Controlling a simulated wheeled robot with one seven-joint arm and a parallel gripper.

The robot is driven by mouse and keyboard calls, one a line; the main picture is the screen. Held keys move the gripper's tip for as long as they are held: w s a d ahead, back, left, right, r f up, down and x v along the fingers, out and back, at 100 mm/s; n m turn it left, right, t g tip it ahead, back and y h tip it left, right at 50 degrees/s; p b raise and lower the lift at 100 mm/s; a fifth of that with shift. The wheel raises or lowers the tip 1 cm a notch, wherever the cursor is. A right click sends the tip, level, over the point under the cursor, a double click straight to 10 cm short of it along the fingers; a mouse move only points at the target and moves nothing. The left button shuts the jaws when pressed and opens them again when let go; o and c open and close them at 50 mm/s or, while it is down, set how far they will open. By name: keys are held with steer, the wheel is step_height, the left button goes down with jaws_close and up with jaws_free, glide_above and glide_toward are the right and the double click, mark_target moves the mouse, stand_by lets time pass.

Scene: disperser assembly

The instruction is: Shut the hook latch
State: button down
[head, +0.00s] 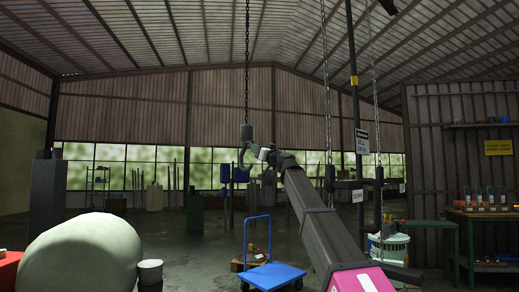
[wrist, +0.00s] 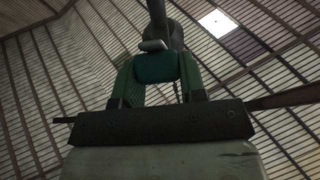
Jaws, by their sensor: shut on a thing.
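A grey crane hook (head: 242,157) hangs on a chain below a dark cylindrical weight (head: 246,121), left of the picture's middle in the head view. My gripper (head: 264,153) is at the right side of the hook, close against it. In the wrist view, my gripper's green fingers (wrist: 156,68) are closed together, and a small grey metal piece (wrist: 153,45) shows at their tips. It appears to be the hook's latch, mostly hidden by the fingers. The dark hook body and weight rise behind it. I cannot tell how far the latch stands from the hook tip.
A blue trolley (head: 273,276) stands on the floor below. Other chains (head: 327,100) and a white bucket (head: 388,250) are at the right, near a green workbench (head: 490,214). A large pale rounded object (head: 85,255) fills the lower left. Air around the hook's left is clear.

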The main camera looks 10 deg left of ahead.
steer(key=shift+w+a+f+t+y, duration=0.2)
steer(key=shift+f+t+y, duration=0.2)
steer(key=shift+y, duration=0.2)
steer(key=shift+w+a+f+t+y, duration=0.2)
steer(key=shift+f+t+y, duration=0.1)
steer(key=shift+t+y, duration=0.25)
steer(key=shift+w+a+f+t+y, duration=0.15)
steer(key=shift+t+y, duration=0.1)
steer(key=shift+y, duration=0.15)
steer(key=shift+a+f+t+y, duration=0.1)
steer(key=shift+a+t+y, duration=0.1)
steer(key=shift+y, duration=0.15)
steer(key=c, duration=0.7)
jaws_free()
steer(key=shift+f, duration=0.1)
steer(key=v, duration=1)
steer(key=shift+f, duration=0.4)
